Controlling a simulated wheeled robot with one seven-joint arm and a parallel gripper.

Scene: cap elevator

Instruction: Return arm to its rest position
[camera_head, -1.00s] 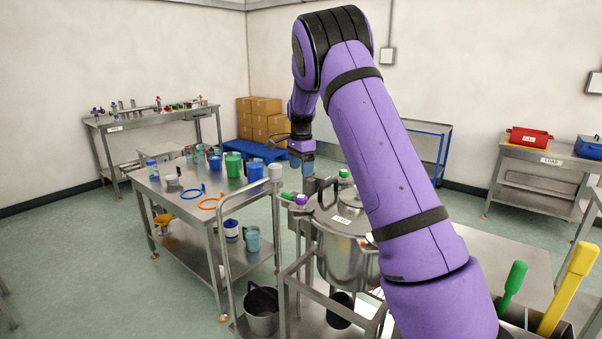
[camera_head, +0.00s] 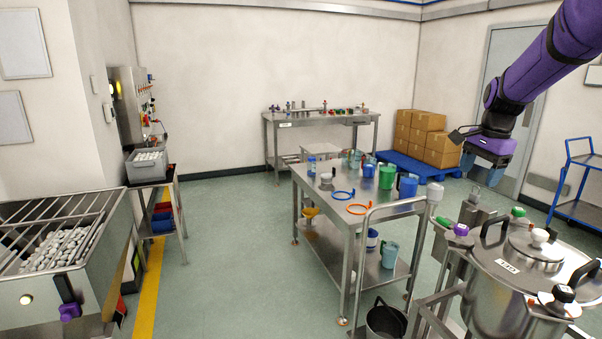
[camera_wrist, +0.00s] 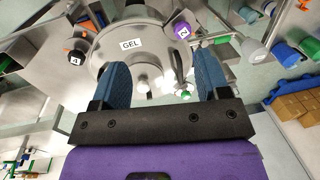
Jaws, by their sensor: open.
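My gripper (camera_head: 482,171) hangs at the right of the head view, pointing down, with my purple arm reaching in from the upper right corner. It is raised above and behind the steel pot (camera_head: 512,290) with its lid. In the wrist view the blue fingers of my gripper (camera_wrist: 158,85) stand wide apart with nothing between them. The pot, labelled GEL (camera_wrist: 131,44), lies beyond the fingers, apart from them. The rest position itself is not marked in the views.
A steel table (camera_head: 330,200) with blue and green jugs and hoses stands mid-floor. Cardboard boxes (camera_head: 427,137) sit on a blue pallet behind. A hopper machine (camera_head: 70,270) with pale caps stands at left. The floor between the hopper and table is clear.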

